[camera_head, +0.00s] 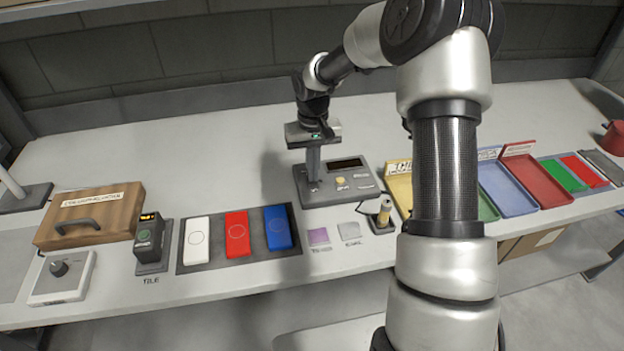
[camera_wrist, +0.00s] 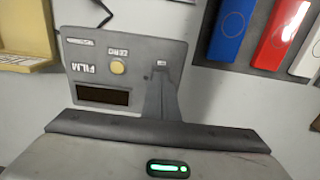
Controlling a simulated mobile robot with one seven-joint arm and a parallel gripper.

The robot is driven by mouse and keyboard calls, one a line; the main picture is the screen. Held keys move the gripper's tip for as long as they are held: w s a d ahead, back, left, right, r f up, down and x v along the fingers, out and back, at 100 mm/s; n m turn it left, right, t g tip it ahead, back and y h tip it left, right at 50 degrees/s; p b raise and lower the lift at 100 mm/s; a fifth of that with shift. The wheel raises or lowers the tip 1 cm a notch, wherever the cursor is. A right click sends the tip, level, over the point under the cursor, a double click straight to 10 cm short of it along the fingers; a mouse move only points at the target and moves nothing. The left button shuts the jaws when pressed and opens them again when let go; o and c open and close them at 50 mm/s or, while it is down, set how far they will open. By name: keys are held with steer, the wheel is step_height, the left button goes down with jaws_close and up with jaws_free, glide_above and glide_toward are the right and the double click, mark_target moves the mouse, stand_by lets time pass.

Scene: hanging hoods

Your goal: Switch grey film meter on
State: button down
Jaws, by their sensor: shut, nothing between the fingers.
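The grey film meter (camera_head: 352,194) is a box on the bench with a dark display (camera_head: 345,163) and a yellow button (camera_head: 340,181). In the wrist view the film meter (camera_wrist: 140,52) appears upside down; its display (camera_wrist: 103,95) is dark, and its yellow button (camera_wrist: 117,67) lies left of my fingers. My gripper (camera_head: 313,179) points down over the left part of the meter. It is shut and empty. In the wrist view my gripper's fingertips (camera_wrist: 160,72) are close to a small labelled spot on the panel; I cannot tell whether they touch it. A switch lever there is mostly hidden.
White, red and blue tiles (camera_head: 277,228) lie left of the meter. A small stand (camera_head: 382,224) with a yellowish cylinder is at its right front, and a yellow tray (camera_head: 400,193) is to the right. The bench behind is clear.

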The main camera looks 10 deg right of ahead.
steer(key=shift+f+b, duration=0.45)
steer(key=shift+f, duration=0.2)
stand_by(0.3)
step_height(320, 180, up, 7)
steer(key=p, duration=0.4)
steer(key=shift+p, duration=0.4)
stand_by(0.3)
